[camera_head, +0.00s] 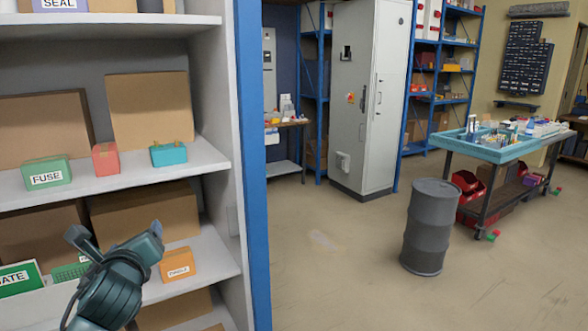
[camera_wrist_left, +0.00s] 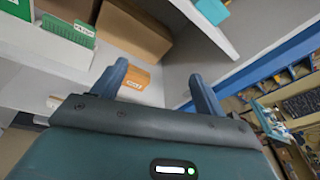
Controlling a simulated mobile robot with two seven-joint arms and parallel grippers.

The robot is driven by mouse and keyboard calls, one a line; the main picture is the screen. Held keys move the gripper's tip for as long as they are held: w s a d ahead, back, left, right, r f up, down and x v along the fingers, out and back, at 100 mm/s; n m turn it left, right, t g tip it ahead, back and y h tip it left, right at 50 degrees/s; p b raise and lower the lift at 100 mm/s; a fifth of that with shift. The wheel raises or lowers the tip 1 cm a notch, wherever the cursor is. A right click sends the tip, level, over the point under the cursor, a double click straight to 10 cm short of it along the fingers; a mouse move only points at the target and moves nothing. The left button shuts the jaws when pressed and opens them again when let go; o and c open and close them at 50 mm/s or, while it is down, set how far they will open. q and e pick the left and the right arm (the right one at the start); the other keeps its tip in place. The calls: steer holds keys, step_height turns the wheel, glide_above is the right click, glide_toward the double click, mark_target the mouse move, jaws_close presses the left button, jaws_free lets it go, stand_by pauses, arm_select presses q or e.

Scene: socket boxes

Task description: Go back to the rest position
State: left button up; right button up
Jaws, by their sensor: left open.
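My left gripper (camera_head: 120,245) is in front of the lower shelf of the white shelving unit in the head view. In the left wrist view its two fingers (camera_wrist_left: 158,85) stand apart with nothing between them. An orange box (camera_head: 178,264) with a white label sits on that shelf, right of the gripper and apart from it. It also shows beyond the fingers in the left wrist view (camera_wrist_left: 135,79). A green box labelled FUSE (camera_head: 46,173), a red box (camera_head: 105,159) and a teal box (camera_head: 168,154) stand on the shelf above. My right gripper is not in view.
The white shelf boards (camera_head: 215,255) and a blue upright (camera_head: 251,170) bound the space around the gripper. Green boxes (camera_head: 20,279) stand left on the lower shelf. A grey drum (camera_head: 430,227) and a blue-topped cart (camera_head: 500,145) stand farther right. The floor between is clear.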

arm_select(q)
steer(key=s+d+f+n+g+h, duration=0.1)
steer(key=s+d+f+n+h, duration=0.15)
steer(key=f, duration=0.45)
steer(key=s+d+f+n+g+h, duration=0.1)
steer(key=s+d+f+n, duration=0.25)
steer(key=f, duration=0.35)
steer(key=s+d+f+n+g+h, duration=0.1)
steer(key=s+d+f+n+h, duration=0.15)
steer(key=f, duration=0.55)
steer(key=s+d+f+n+g+h, duration=0.1)
steer(key=s+d+f+n, duration=0.2)
steer(key=s+f+n, duration=0.4)
steer(key=s+d+f+n+g+h, duration=0.1)
steer(key=s+d+f+n, duration=0.1)
steer(key=s+f+n, duration=0.5)
steer(key=s+n, duration=0.2)
steer(key=s, duration=0.2)
steer(key=shift+s+d, duration=0.15)
steer(key=shift+d, duration=0.25)
